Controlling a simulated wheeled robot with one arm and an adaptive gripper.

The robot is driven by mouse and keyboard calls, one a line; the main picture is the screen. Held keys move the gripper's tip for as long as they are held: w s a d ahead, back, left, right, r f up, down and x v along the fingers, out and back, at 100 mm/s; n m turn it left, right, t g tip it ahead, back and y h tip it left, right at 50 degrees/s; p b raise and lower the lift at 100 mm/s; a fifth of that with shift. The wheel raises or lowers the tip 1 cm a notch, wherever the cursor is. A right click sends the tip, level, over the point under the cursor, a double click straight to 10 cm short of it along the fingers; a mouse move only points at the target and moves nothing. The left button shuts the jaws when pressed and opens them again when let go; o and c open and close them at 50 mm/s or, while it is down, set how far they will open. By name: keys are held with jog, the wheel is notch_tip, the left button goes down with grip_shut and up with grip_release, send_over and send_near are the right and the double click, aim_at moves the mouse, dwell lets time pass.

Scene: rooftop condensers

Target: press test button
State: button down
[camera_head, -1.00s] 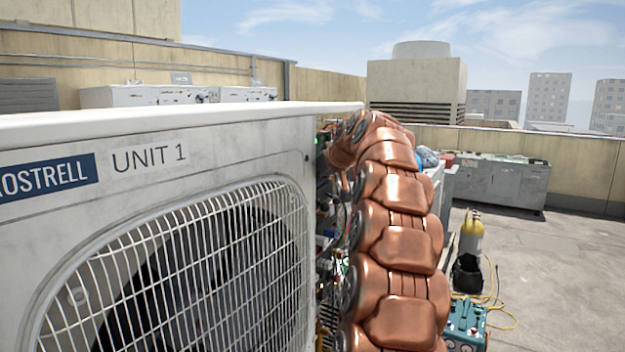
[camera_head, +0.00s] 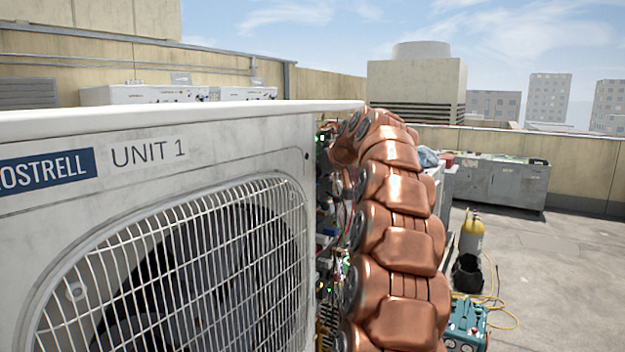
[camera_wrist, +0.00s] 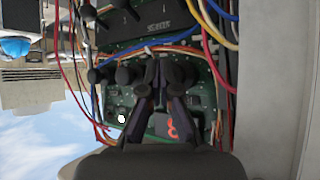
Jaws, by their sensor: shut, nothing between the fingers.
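The condenser marked UNIT 1 (camera_head: 210,150) fills the left of the head view, with its wiring side open (camera_head: 327,215). My copper arm reaches along that side, and my gripper is hidden there. In the wrist view my gripper (camera_wrist: 162,75) is shut and empty, its fingers in front of a green circuit board (camera_wrist: 120,98). I cannot tell whether the tips touch the board. A lit red digit display (camera_wrist: 171,127) shows beside the fingers. A small white round part (camera_wrist: 121,117) sits on the board to their left. I cannot make out which part is the test button.
Red, blue, yellow and white wires (camera_wrist: 222,30) hang close around the fingers. A dark box (camera_wrist: 140,22) sits at the top of the wrist view. A pale panel (camera_wrist: 285,80) stands at right.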

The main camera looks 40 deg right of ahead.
jog(key=shift+s, duration=0.1)
jog(key=shift+s+d+b, duration=0.3)
jog(key=shift+s+b, duration=0.1)
jog(key=shift+s, duration=0.55)
jog(key=shift+s+d+b, duration=0.25)
jog(key=shift+s+b, duration=0.2)
jog(key=shift+s, duration=0.45)
jog(key=shift+s+d+b, duration=0.3)
jog(key=shift+s+b, duration=0.1)
jog(key=shift+s, duration=0.55)
jog(key=shift+a+f, duration=0.1)
